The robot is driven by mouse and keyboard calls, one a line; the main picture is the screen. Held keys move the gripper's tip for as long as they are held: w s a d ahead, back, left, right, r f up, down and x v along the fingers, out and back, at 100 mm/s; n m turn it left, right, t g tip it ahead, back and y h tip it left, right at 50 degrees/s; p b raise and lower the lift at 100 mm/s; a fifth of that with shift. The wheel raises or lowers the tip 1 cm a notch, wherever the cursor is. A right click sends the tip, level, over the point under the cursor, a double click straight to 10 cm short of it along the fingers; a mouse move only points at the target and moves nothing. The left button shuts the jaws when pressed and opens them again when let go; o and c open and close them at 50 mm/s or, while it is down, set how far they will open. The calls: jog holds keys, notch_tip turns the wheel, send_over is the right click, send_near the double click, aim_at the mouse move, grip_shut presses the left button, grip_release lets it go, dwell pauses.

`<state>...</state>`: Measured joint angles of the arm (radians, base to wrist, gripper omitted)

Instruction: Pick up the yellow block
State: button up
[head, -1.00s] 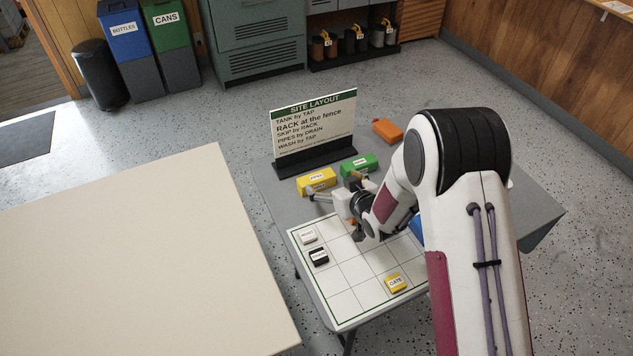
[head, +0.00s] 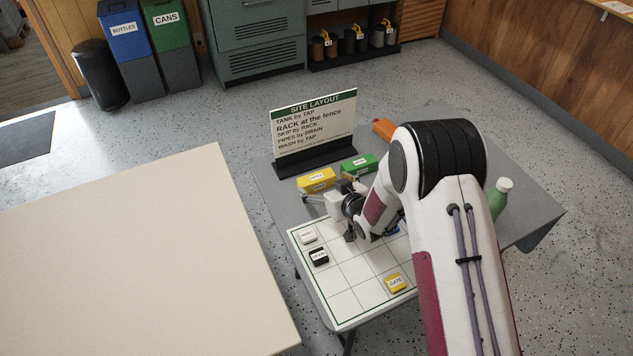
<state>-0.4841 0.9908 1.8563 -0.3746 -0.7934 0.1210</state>
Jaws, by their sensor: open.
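A long yellow block (head: 313,185) with small white labels lies on the grey table in front of the sign. My gripper (head: 311,201) is open and close in front of the yellow block, on the near side. Its fingers point left. I see no grip on the block, and I cannot tell whether a finger touches it. A smaller yellow tile marked GATE (head: 397,284) lies on the near right part of the white grid board (head: 345,302).
A green block (head: 357,164) lies right of the yellow block, and an orange block (head: 384,129) lies farther back. The SITE LAYOUT sign (head: 313,130) stands behind. A white tile (head: 308,236) and black tile (head: 318,257) sit on the board. A green bottle (head: 499,198) stands right of my arm.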

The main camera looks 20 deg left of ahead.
aim_at(319, 181)
jog(key=shift+w+a+f, duration=0.1)
jog(key=shift+w+f, duration=0.05)
jog(key=shift+a+f, duration=0.1)
jog(key=shift+a, duration=0.05)
jog(key=shift+x, duration=2.45)
jog(key=shift+a, duration=0.1)
jog(key=c, duration=0.9)
